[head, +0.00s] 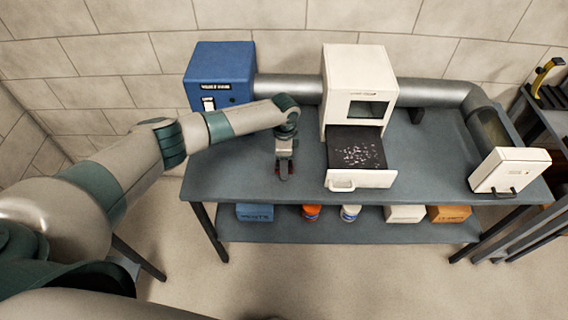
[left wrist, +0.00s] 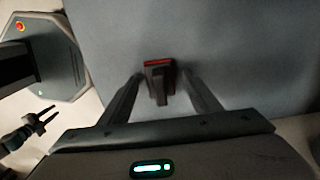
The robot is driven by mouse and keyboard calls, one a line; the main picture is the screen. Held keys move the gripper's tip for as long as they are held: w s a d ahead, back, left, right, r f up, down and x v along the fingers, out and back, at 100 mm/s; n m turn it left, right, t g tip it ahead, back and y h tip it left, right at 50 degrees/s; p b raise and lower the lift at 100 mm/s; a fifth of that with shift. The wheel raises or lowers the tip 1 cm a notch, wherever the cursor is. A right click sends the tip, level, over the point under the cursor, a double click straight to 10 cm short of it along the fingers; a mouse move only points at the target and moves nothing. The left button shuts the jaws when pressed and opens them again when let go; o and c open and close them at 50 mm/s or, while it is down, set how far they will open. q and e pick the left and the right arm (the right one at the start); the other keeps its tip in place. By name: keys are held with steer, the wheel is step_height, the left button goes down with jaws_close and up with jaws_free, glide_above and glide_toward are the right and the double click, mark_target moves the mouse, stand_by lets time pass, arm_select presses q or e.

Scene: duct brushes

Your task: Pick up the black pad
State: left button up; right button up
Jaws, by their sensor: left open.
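A small dark block with a red edge (left wrist: 159,64), which looks like the black pad, is on the grey table top. A dark upright part (left wrist: 158,88) shows on its near side. In the left wrist view it is between the two fingers of my left gripper (left wrist: 155,92), which is open with a gap on both sides. In the head view my left gripper (head: 284,172) points down at the table, left of the open drawer, and mostly hides the block. My right gripper (left wrist: 46,115) shows small at the left wrist view's left edge, its fingers apart.
A white box (head: 350,62) has its drawer (head: 361,179) pulled out, with a dark speckled surface inside. A blue box (head: 215,75) stands behind my left arm. A metal duct (head: 290,90) runs along the back. A white panel (head: 511,168) stands at the right.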

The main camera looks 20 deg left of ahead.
stand_by(0.4)
arm_select(q)
steer(key=c, duration=1.2)
steer(key=shift+o, duration=0.2)
steer(key=shift+r, duration=0.1)
